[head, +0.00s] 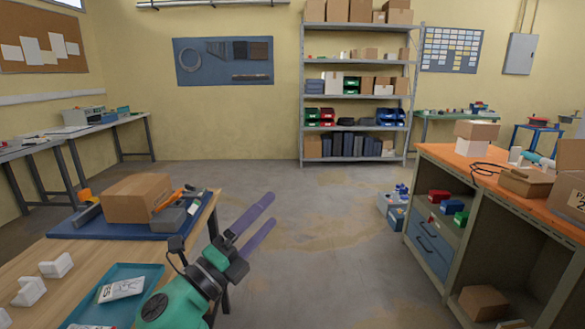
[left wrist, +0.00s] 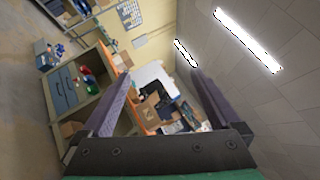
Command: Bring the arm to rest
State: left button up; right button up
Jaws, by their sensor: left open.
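My left gripper (head: 252,221) shows in the head view to the right of the wooden table, its two purple fingers apart and pointing up and to the right. Nothing is between the fingers. It also shows in the left wrist view (left wrist: 155,97), where the fingers frame the distant workbench and the ceiling lights. My right gripper is in neither view.
The wooden table (head: 38,266) at left holds a blue mat (head: 75,228) with a cardboard box (head: 137,197), a teal tray (head: 150,272) and white sockets (head: 57,265). An orange-topped workbench (head: 445,155) stands at right. The floor (head: 310,240) between is clear.

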pick_arm(q)
jog(key=w+a+f+n+y, duration=0.1)
jog(key=a+f+n+y, duration=1.1)
jog(key=n, duration=0.4)
jog(key=s+a+f+n+g+y, duration=0.4)
jog(key=f+n, duration=0.3)
jog(key=f, duration=0.5)
jog(key=s+a+f+n+g+h, duration=0.1)
jog(key=s+f+n+g, duration=0.1)
jog(key=s+f+g, duration=0.6)
jog(key=s+a+f+n+g+h, duration=0.1)
jog(key=s+f+n, duration=0.3)
jog(key=s, duration=0.7)
notch_tip(320, 180, down, 20)
jog(key=s+m+g+p, duration=0.2)
jog(key=s+p, duration=0.1)
jog(key=p, duration=0.1)
jog(key=s+a+f+p, duration=0.1)
jog(key=s+f, duration=0.4)
jog(key=s, duration=0.3)
jog(key=s+a+f+p, duration=0.1)
jog(key=s+f+p, duration=0.1)
jog(key=s+f, duration=0.3)
jog(key=s, duration=0.3)
jog(key=shift+a+f+g+p, duration=0.25)
jog(key=shift+a+g+p, duration=0.05)
jog(key=shift+a+g, duration=0.1)
